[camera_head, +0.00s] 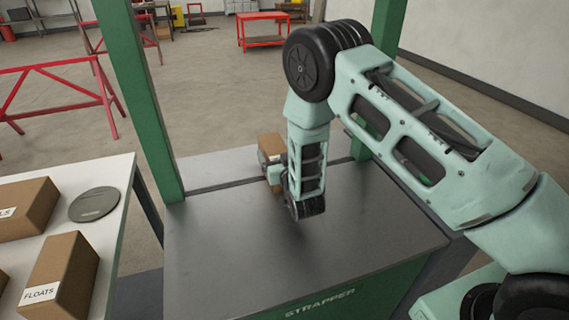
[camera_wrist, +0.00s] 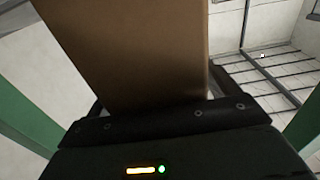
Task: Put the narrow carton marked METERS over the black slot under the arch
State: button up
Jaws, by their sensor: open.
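A narrow brown carton (camera_head: 270,146) stands upright on the dark table top (camera_head: 215,240) between the green posts. Its foot is hidden by my gripper, but it appears to be at the black slot (camera_head: 225,185), which runs across the table under the arch. A pale label patch shows on it, too small to read. My gripper (camera_head: 273,174) is low at the carton's near side, with its jaws open. In the wrist view the carton (camera_wrist: 130,45) rises directly in front of my gripper; whether the jaws touch it is hidden.
Green arch posts stand at left (camera_head: 145,100) and right (camera_head: 383,70). A white table (camera_head: 110,225) at left holds a carton marked FLOATS (camera_head: 62,275), another carton (camera_head: 25,207) and a grey disc (camera_head: 95,204). The table's front half is clear.

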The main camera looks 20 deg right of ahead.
jog(key=s+b, duration=0.4)
jog(key=s, duration=0.8)
jog(key=s+a+r+n+g+y, duration=0.3)
jog(key=s+a+r+g+y, duration=0.1)
jog(key=s+a+g, duration=0.75)
jog(key=s+d+r+n+g+h, duration=0.1)
jog(key=s+d+r+n+g, duration=0.1)
jog(key=s, duration=0.7)
jog(key=s+d+r+n+g+h, duration=0.2)
jog(key=s+d+r+g, duration=0.1)
jog(key=s, duration=0.7)
jog(key=shift+r+n+g, duration=0.4)
jog(key=shift+r+g, duration=0.35)
jog(key=shift+r, duration=0.15)
jog(key=shift+a, duration=0.1)
